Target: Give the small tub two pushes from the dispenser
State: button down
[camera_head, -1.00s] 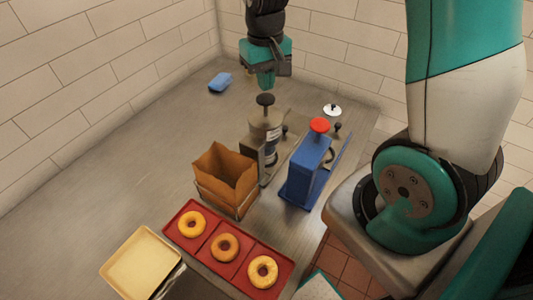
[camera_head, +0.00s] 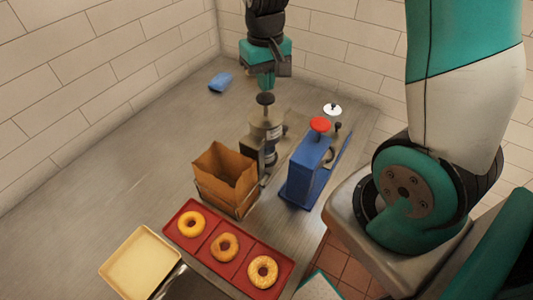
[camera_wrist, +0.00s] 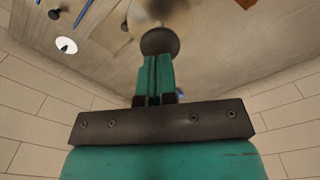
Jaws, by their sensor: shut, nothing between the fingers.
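A metal dispenser (camera_head: 268,124) with a black round knob (camera_head: 265,99) stands on the counter behind a brown paper bag. A second, blue dispenser (camera_head: 306,170) with a red knob (camera_head: 320,125) stands to its right. My gripper (camera_head: 266,83) is shut and empty, pointing down just above and behind the black knob. In the wrist view, my closed teal fingers (camera_wrist: 154,62) overlap the black knob (camera_wrist: 160,42); whether they touch it I cannot tell. I cannot make out a small tub in either view; it may be hidden behind the bag.
The brown paper bag (camera_head: 225,178) sits in a wire holder. A blue sponge (camera_head: 220,82) lies at the back. The left counter is clear.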

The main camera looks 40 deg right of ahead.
aim_at(266, 96)
jog(key=shift+f+b, duration=1.8)
jog(key=shift+f, duration=0.85)
jog(key=shift+r, duration=0.15)
jog(key=shift+r+p, duration=2.55)
jog(key=shift+r, duration=0.2)
jog(key=shift+f, duration=0.2)
jog(key=shift+f+b, duration=1.9)
jog(key=shift+f, duration=0.65)
jog(key=shift+r+p, duration=2.35)
jog(key=shift+r, duration=0.35)
